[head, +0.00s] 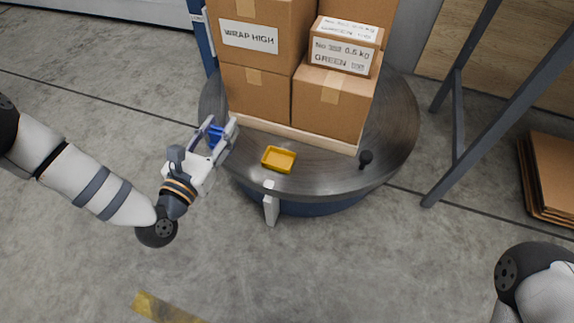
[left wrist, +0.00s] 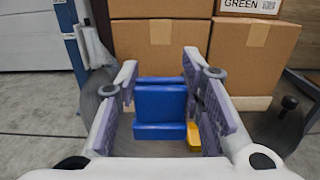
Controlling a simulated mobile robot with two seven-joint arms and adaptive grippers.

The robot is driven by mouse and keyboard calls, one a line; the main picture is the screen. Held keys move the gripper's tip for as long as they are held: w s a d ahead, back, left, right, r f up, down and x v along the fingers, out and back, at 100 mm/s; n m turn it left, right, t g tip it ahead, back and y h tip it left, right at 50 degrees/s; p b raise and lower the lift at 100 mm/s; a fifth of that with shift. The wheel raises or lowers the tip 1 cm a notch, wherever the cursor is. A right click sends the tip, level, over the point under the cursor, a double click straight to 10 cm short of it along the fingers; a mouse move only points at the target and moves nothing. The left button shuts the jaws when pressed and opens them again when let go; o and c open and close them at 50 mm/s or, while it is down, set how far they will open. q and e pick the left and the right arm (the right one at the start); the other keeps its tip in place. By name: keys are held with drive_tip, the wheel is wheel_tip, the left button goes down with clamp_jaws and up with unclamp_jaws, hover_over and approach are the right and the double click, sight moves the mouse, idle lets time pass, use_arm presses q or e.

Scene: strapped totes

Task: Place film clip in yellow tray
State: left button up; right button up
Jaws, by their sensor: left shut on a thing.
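The film clip (head: 215,134) is a blue block held between the fingers of my left gripper (head: 221,128), at the left edge of the round turntable. In the left wrist view the blue clip (left wrist: 160,104) shows between the two finger pads. The yellow tray (head: 279,159) is small and shallow, lies on the turntable to the right of my left gripper, and looks empty. In the left wrist view a part of the yellow tray (left wrist: 194,136) shows beside the clip; the right finger hides the rest. My right gripper is out of view.
Stacked cardboard boxes (head: 260,95) stand on a pallet (head: 300,136) on the grey turntable (head: 398,140), behind the tray. A black knob (head: 366,157) stands right of the tray. A dark frame (head: 515,105) and flat cardboard (head: 550,180) are at the right.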

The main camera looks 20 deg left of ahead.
use_arm(q)
drive_tip(key=w+d+f+b, duration=0.1)
drive_tip(key=w+d+f, duration=0.1)
drive_tip(key=d+f, duration=0.1)
drive_tip(key=w+d+f+b, duration=0.2)
drive_tip(key=w+d+f, duration=0.1)
drive_tip(key=w+d+f+b, duration=0.2)
drive_tip(key=w+d+f, duration=0.1)
drive_tip(key=shift+d+f, duration=0.1)
drive_tip(key=shift+d, duration=0.1)
drive_tip(key=f+b, duration=0.1)
drive_tip(key=f, duration=0.2)
drive_tip(key=shift+w+d+f+b, duration=0.2)
drive_tip(key=shift+f+b, duration=0.2)
drive_tip(key=shift+r, duration=0.2)
drive_tip(key=shift+f, duration=0.1)
drive_tip(key=o, duration=1.1)
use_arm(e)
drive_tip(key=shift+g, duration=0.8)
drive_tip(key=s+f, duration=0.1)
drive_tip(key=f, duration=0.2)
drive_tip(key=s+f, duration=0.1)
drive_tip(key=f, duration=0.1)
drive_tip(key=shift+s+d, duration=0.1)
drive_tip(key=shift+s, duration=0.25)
